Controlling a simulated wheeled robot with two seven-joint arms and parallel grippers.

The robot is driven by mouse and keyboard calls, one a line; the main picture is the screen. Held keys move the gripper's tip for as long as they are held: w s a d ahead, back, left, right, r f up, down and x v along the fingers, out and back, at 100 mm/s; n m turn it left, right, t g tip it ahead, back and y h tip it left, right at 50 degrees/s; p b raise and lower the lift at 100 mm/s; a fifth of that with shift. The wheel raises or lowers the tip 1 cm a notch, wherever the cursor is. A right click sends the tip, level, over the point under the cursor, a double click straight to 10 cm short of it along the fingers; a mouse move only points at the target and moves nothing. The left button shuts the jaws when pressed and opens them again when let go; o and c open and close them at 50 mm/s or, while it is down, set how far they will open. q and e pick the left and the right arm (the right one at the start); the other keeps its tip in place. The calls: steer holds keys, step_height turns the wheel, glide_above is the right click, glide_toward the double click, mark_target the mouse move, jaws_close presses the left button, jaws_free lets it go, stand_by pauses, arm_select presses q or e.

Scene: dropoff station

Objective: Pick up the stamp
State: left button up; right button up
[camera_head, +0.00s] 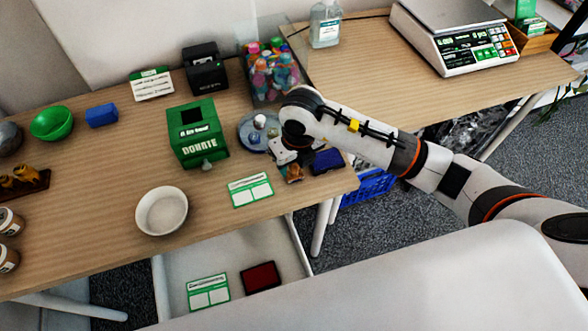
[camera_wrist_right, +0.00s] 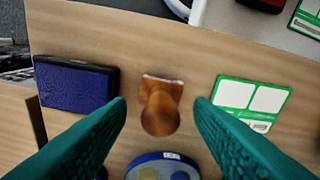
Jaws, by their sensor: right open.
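The stamp (camera_wrist_right: 160,108), with a rounded brown wooden handle and a squarish base, is on the wooden table near its front right edge. In the head view the stamp (camera_head: 295,175) shows only partly, just below my right gripper (camera_head: 291,158). In the right wrist view my right gripper (camera_wrist_right: 161,106) is open, its two teal fingers on either side of the stamp's handle with gaps on both sides. The stamp is not held. My left gripper is not in view.
A dark blue ink pad (camera_wrist_right: 75,84) lies left of the stamp in the wrist view, and a green-white card (camera_wrist_right: 250,101) lies right. A round blue tray (camera_wrist_right: 135,171) is close by. The donation box (camera_head: 197,136) and white bowl (camera_head: 162,211) stand further left in the head view.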

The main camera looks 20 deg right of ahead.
step_height(320, 180, down, 2)
steer(key=shift+w+f, duration=0.1)
steer(key=shift+f, duration=0.05)
jaws_close()
step_height(320, 180, up, 10)
steer(key=shift+r, duration=0.1)
steer(key=c, duration=0.6)
jaws_free()
steer(key=shift+c, duration=0.2)
steer(key=c, duration=0.3)
steer(key=shift+o, duration=0.8)
steer(key=shift+c, duration=0.5)
